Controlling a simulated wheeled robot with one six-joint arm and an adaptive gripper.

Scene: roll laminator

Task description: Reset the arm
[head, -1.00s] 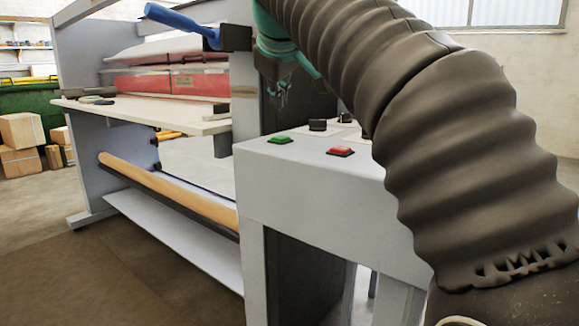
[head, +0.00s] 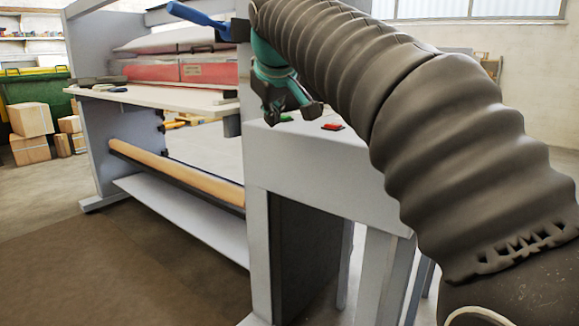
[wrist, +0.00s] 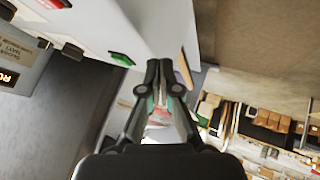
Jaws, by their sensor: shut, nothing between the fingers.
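My gripper (wrist: 158,68) is shut and empty, its fingertips together in the middle of the wrist view. In the head view, my gripper (head: 288,98) hangs over the control box, at the end of my ribbed dark arm. The roll laminator (head: 262,230) stands in front of me. Its green button (head: 284,118) and red button (head: 333,127) sit on the box top beside and below my gripper. In the wrist view, the green button (wrist: 122,59) is left of my fingertips, apart from them, and the red button (wrist: 55,3) is at the top edge.
A blue-handled lever (head: 197,14) sticks out at the laminator's upper left, close to my arm. A feed table (head: 160,99) and a tan roller (head: 180,177) span the machine. Cardboard boxes (head: 31,120) and a green bin (head: 38,92) stand at the left. The front-left floor is clear.

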